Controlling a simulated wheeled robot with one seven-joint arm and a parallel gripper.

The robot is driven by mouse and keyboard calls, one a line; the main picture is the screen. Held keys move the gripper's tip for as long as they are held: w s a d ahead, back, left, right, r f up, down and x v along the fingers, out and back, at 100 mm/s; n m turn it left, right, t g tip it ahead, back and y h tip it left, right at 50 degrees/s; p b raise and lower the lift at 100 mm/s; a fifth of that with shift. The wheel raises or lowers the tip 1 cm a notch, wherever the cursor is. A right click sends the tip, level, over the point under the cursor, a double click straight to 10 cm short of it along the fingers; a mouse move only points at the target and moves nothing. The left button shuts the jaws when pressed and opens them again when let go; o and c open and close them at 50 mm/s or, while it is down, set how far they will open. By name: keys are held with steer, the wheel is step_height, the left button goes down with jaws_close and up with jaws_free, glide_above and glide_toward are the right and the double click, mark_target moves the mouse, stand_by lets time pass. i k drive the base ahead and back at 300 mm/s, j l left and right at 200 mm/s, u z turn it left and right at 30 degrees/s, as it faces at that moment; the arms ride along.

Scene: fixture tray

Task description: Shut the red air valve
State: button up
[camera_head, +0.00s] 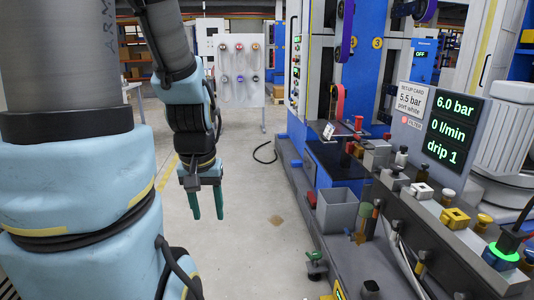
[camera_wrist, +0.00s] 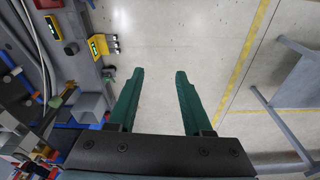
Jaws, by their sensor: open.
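My gripper (camera_head: 206,204) hangs from my arm left of the bench, over open floor, with its two green fingers pointing down. In the wrist view my gripper (camera_wrist: 160,76) is open and empty, with bare floor between the fingers. Several small red parts show along the bench, among them a red knob (camera_head: 358,123) near the back and a red part (camera_head: 311,198) at the left edge by the grey bin. I cannot tell which of them is the red air valve, or how its handle is set. My gripper touches none of them.
The bench (camera_head: 372,262) runs along the right with fittings on top. A display (camera_head: 449,128) reads 6.0 bar, 0 l/min, drip 1; a set-up card (camera_head: 410,100) reads 5.5 bar, port white. A grey bin (camera_head: 336,211) stands at the bench's left side. Floor left of it is clear.

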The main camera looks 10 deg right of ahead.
mark_target(356, 137)
steer(key=i+z, duration=0.1)
steer(key=i, duration=0.4)
steer(key=i+j+z, duration=0.15)
steer(key=i, duration=0.35)
steer(key=i+j+z, duration=0.1)
steer(key=i, duration=0.4)
steer(key=i+j+z, duration=0.15)
steer(key=i, duration=0.3)
steer(key=i+j+z, duration=0.25)
steer(key=i, duration=0.2)
steer(key=i+j+z, duration=0.2)
steer(key=i+j, duration=0.15)
steer(key=i, duration=0.05)
